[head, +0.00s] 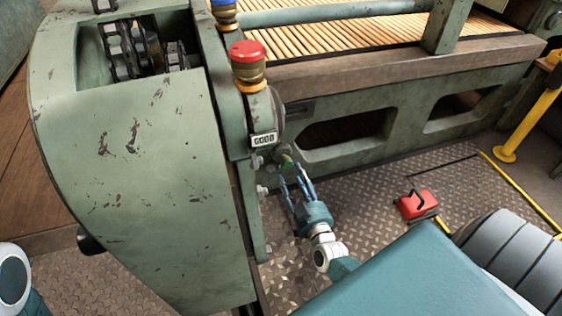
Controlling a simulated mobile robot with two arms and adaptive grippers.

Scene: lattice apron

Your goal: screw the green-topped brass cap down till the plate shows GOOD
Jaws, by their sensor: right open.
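The green-topped cap (287,162) is small in the head view, low on the side of the green machine, below a small white plate. Its brass part is hard to make out. My right gripper (291,174) is open, its blue fingers pointing up and left at the cap. The fingertips are close to the cap; I cannot tell whether they touch it. The white plate (264,140) carries dark characters that look like digits; I see no word GOOD. My left gripper is out of view.
A red-topped brass cap (248,62) and a blue-topped one (224,14) stand higher on the machine (140,170). A red box with a black handle (417,204) lies on the tread-plate floor. A yellow post (528,118) stands at the right.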

